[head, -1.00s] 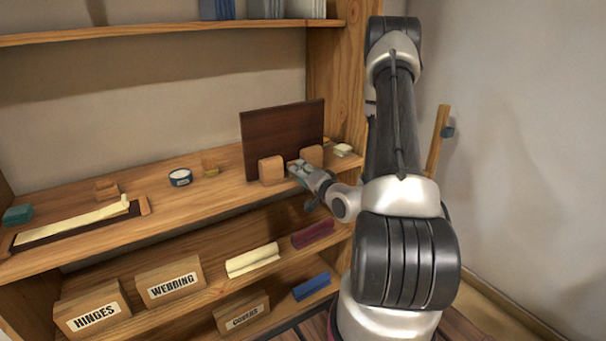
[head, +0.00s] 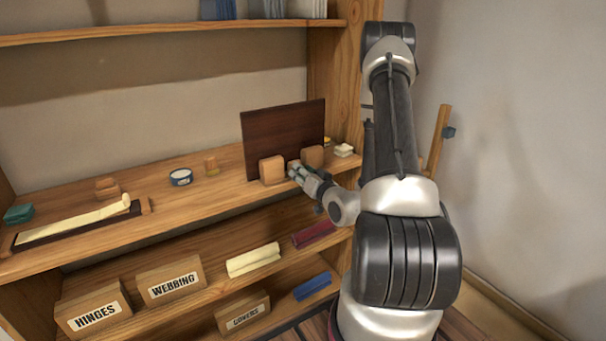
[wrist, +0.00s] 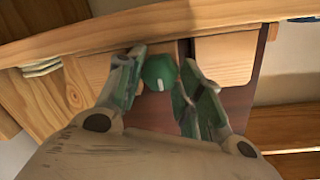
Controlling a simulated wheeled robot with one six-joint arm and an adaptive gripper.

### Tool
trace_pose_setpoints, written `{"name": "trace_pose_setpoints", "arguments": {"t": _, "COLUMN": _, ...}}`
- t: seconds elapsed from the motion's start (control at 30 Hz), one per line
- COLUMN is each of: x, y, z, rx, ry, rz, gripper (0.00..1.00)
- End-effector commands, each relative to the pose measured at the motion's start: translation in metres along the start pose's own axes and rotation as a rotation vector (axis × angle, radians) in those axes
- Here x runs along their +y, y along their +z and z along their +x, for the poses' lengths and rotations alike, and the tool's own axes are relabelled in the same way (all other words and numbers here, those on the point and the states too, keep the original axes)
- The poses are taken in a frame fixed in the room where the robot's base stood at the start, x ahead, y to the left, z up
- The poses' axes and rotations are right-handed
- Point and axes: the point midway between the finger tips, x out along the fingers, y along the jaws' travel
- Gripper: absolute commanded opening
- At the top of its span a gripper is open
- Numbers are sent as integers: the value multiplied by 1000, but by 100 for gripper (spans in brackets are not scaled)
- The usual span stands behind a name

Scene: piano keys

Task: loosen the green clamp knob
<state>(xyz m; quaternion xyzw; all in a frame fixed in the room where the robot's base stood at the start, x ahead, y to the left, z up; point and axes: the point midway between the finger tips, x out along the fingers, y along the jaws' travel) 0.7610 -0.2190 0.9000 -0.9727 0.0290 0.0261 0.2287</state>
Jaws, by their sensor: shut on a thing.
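The green clamp knob (wrist: 158,72) is round with a white mark on its face and shows in the wrist view between my two fingers. My gripper (wrist: 162,58) is shut on it, one finger on each side. In the head view my gripper (head: 294,170) reaches the front of the dark brown board (head: 283,135), between two wooden blocks, the left one (head: 272,170) and the right one (head: 312,156). The knob is mostly hidden by the fingers in the head view.
The wooden shelf (head: 225,192) also holds a round tin (head: 181,177) and a cream strip on a dark tray (head: 75,222) at left. Small pale blocks (head: 344,150) lie right of the board. The upright post (head: 342,80) stands close to my arm.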

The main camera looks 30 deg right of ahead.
Motion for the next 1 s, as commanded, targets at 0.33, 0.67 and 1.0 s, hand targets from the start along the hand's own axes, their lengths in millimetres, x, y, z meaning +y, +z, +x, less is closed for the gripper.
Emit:
{"name": "trace_pose_setpoints", "arguments": {"t": 0.33, "x": 0, "y": 2, "z": -1, "rx": -5, "ry": 2, "rz": -5, "gripper": 12}}
{"name": "trace_pose_setpoints", "arguments": {"t": 0.67, "x": 0, "y": 1, "z": 0, "rx": -2, "ry": 1, "rz": -5, "gripper": 58}}
{"name": "trace_pose_setpoints", "arguments": {"t": 1.0, "x": -6, "y": -11, "z": -1, "rx": 1, "ry": 0, "rz": -8, "gripper": 58}}
